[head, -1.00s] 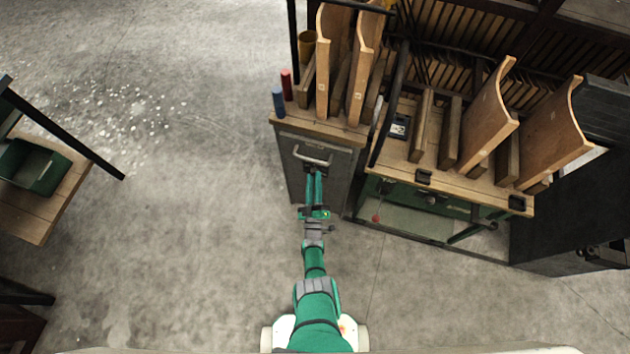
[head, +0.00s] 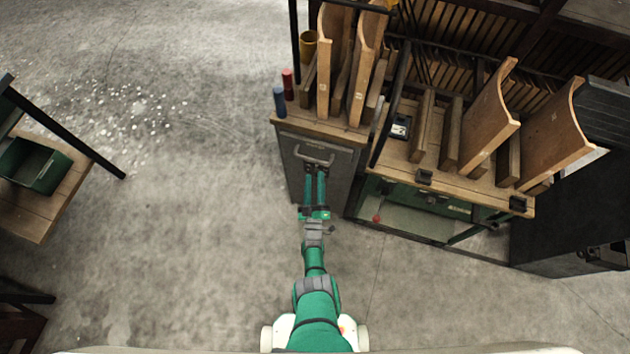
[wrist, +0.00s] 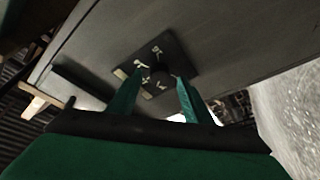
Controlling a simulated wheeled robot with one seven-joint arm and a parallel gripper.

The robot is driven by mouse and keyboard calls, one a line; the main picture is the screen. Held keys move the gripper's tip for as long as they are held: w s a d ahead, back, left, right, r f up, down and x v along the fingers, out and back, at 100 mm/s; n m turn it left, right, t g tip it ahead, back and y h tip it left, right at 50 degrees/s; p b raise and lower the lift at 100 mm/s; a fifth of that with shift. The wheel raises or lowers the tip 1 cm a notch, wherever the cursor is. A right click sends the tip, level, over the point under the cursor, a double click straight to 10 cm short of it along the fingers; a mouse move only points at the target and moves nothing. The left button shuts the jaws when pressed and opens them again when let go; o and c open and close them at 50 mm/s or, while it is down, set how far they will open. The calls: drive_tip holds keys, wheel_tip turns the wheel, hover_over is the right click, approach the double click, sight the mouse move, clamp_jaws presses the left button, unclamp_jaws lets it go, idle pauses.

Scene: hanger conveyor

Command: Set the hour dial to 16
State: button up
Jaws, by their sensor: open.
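The hour dial (wrist: 180,50) is a dark square plate with pale markings and a dark round knob (wrist: 161,75) at its middle, on a grey cabinet face in the wrist view. The markings are too small to read, so I cannot tell the dial's setting. My gripper (wrist: 160,82) is open, its two green fingers pointing at the plate, one on each side of the knob. I cannot tell whether they touch it. In the head view my gripper (head: 315,174) reaches the front of the grey cabinet (head: 340,165) just below its metal handle (head: 314,156); the dial is hidden there.
Red (head: 288,84) and blue (head: 279,101) cylinders stand on the cabinet's wooden top, beside upright curved boards (head: 362,70). A green-framed bench (head: 430,205) stands to the right. A green bin (head: 38,165) sits at far left. The floor between is clear.

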drive_tip(key=s+f, duration=0.2)
drive_tip(key=s, duration=0.8)
drive_tip(key=shift+s+a, duration=0.2)
drive_tip(key=shift+s, duration=0.05)
